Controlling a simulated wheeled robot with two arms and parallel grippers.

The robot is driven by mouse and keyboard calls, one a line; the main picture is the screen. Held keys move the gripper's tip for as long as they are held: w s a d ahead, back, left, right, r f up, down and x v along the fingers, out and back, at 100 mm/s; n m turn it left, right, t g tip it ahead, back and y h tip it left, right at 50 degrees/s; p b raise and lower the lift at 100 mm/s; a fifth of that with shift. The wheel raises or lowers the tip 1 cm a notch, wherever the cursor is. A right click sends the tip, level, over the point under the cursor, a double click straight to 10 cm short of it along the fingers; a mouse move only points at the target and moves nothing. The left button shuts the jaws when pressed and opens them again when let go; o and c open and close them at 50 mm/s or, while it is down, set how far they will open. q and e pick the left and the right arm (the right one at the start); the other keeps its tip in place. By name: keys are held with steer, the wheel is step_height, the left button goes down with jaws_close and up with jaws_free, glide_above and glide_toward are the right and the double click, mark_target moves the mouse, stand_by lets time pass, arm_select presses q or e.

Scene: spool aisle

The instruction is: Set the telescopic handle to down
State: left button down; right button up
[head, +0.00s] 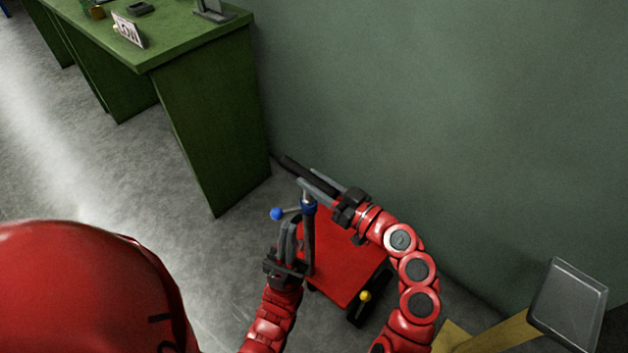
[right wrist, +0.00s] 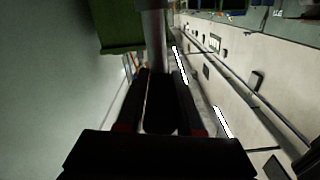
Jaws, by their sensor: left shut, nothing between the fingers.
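The telescopic handle (head: 308,240) is an upright dark post with a blue collar (head: 309,207) near its top, rising from a red cart (head: 345,265). A short lever with a blue knob (head: 277,214) sticks out to the left of the collar. My left gripper (head: 290,226) is shut and empty, pointing up close beside the left of the post. My right gripper (head: 297,172) reaches in from the right at the post's top. Its fingers look apart, and the grey post (right wrist: 154,40) shows at their tips in the right wrist view. Contact is unclear.
A green workbench (head: 205,110) with a small sign (head: 128,31) stands at the upper left. The wall (head: 440,120) is close behind the cart. Grey floor (head: 90,160) is open at left.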

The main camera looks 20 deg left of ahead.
steer(key=o, duration=0.4)
steer(key=shift+f, duration=0.25)
steer(key=shift+r, duration=0.1)
steer(key=v, duration=1.7)
steer(key=shift+d+b, duration=0.25)
steer(key=shift+b, duration=0.05)
